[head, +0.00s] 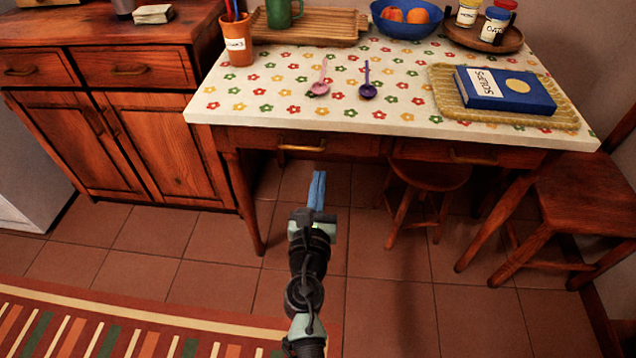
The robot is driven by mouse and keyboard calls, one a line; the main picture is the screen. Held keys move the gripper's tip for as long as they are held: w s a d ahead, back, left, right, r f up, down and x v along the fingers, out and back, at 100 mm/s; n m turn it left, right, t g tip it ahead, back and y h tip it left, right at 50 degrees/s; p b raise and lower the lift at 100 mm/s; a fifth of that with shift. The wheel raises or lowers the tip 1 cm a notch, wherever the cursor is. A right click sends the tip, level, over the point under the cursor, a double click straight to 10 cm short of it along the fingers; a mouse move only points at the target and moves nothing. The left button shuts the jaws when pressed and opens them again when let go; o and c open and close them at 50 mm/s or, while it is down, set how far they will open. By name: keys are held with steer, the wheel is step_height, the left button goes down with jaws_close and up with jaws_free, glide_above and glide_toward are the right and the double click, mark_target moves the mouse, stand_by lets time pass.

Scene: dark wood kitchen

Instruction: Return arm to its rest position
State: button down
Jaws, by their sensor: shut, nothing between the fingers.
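My gripper (317,190) is in the lower middle of the head view, at the end of my arm. Its blue fingers are together with nothing between them. It is in front of the table and appears lower than the tabletop, pointing toward the table's drawer front. It looks apart from the table. The table (225,104) has a white flowered top and stands across the upper middle.
A pink spoon (320,86) and a purple spoon (367,88) lie on the tabletop. A blue book (520,95) lies on a woven mat (445,98). Tiled floor (390,290) is clear around my arm.

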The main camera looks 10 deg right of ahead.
steer(key=s+a+r+m+t+h, duration=0.1)
steer(key=s+r+m+t, duration=0.1)
steer(key=r+m, duration=1.1)
steer(key=s+r+m+t+h, duration=0.15)
steer(key=r+m, duration=0.65)
steer(key=r, duration=1.1)
steer(key=s+a+r+m+t+y, duration=0.35)
steer(key=s+a+r+m, duration=0.2)
steer(key=s+r, duration=0.4)
steer(key=s+a+r+m+t+y, duration=0.3)
steer(key=s+a+r+m+y, duration=0.25)
steer(key=r, duration=0.65)
step_height(320, 180, up, 30)
steer(key=d+p, duration=0.2)
steer(key=p, duration=2.8)
steer(key=shift+s+h, duration=0.2)
steer(key=shift+h, duration=0.25)
